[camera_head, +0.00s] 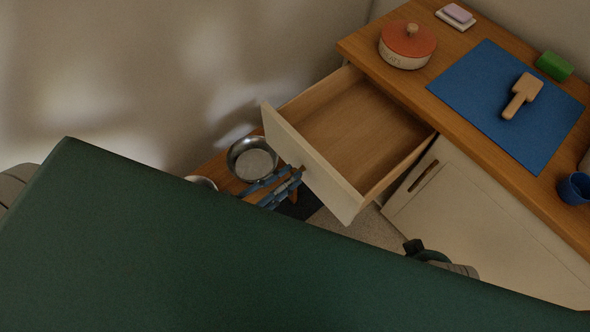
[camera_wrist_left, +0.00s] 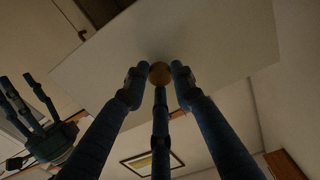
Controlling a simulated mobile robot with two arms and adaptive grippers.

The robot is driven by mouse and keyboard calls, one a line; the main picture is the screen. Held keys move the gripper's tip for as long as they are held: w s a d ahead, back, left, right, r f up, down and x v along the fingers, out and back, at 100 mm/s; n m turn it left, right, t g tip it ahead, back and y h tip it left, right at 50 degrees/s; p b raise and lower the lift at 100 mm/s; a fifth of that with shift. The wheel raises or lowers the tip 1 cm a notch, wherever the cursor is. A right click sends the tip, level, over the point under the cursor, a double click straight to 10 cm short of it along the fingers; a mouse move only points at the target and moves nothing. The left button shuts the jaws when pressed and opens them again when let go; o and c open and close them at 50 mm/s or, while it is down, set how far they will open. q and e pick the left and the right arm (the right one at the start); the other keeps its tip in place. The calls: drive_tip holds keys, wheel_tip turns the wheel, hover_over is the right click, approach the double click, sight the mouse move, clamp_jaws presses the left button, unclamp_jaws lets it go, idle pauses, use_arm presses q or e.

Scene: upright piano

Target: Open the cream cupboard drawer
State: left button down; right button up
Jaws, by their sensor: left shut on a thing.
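The cream cupboard drawer (camera_head: 318,165) is pulled well out from under the wooden worktop, and its bare wooden inside shows empty. My left gripper (camera_head: 280,186) is at the outer face of the drawer front, its blue fingers partly hidden by my green body. In the left wrist view its fingers (camera_wrist_left: 157,80) are closed around a round wooden knob (camera_wrist_left: 160,73) on the pale drawer front (camera_wrist_left: 195,45). My right gripper (camera_wrist_left: 25,95) shows at the left of that view, its fingers spread and empty, apart from the drawer.
The worktop holds an orange-lidded pot (camera_head: 407,47), a blue mat (camera_head: 480,95) with a wooden tool (camera_head: 521,95), a green block (camera_head: 555,66) and a blue cup (camera_head: 575,188). A metal pan (camera_head: 252,160) sits on a low wooden surface beside the drawer. A cream cupboard door (camera_head: 480,215) is below the worktop.

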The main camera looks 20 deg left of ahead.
use_arm(q)
drive_tip(key=shift+w+a+r, duration=0.15)
drive_tip(key=shift+r, duration=0.2)
drive_tip(key=c, duration=1.4)
unclamp_jaws()
drive_tip(key=shift+c, duration=0.2)
drive_tip(key=shift+f, duration=0.15)
drive_tip(key=v, duration=1.2)
